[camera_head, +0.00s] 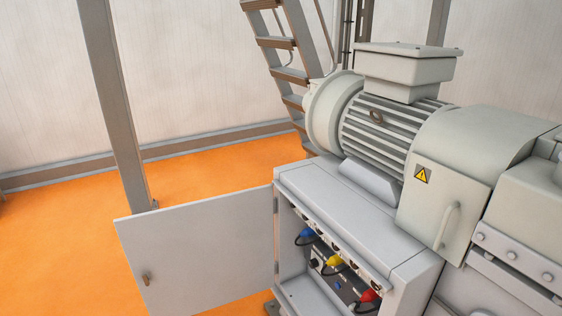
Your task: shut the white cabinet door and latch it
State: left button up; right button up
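The white cabinet (355,215) stands at the lower middle of the head view, under the motor. Its door (200,245) is wide open, swung out to the left on hinges at the cabinet's left front edge. A small brown latch handle (146,280) sits near the door's free edge at the lower left. Inside the open cabinet I see blue (306,236), yellow (333,261) and red (369,296) connectors with dark cables. The cabinet's lower part is cut off by the frame. Neither of my grippers is in view.
A grey motor (395,125) and further machine housing fill the right side above the cabinet. A metal stair (285,58) and a grey post (118,105) stand behind. The orange floor (60,250) left of the door is clear.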

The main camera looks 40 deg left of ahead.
aim_at(203, 255)
jog(key=k+j, duration=0.1)
jog(key=j, duration=0.35)
jog(key=j+z, duration=0.15)
jog(key=j, duration=0.25)
jog(key=k+j, duration=0.15)
jog(key=j, duration=0.3)
jog(key=k+j+z, duration=0.1)
jog(key=j, duration=0.3)
jog(key=k+j+z, duration=0.1)
jog(key=j, duration=0.3)
jog(key=k+j+z, duration=0.15)
jog(key=j, duration=0.35)
jog(key=k+j+z, duration=0.15)
jog(key=j, duration=0.4)
jog(key=k+j+z, duration=0.15)
jog(key=j, duration=0.3)
jog(key=k+j+z, duration=0.15)
jog(key=j, duration=0.3)
jog(key=k+j+z, duration=0.15)
jog(key=k+j, duration=0.2)
jog(key=k+j+z, duration=0.15)
jog(key=j, duration=0.35)
jog(key=i+j+z, duration=0.1)
jog(key=j+z, duration=0.3)
jog(key=j, duration=1.65)
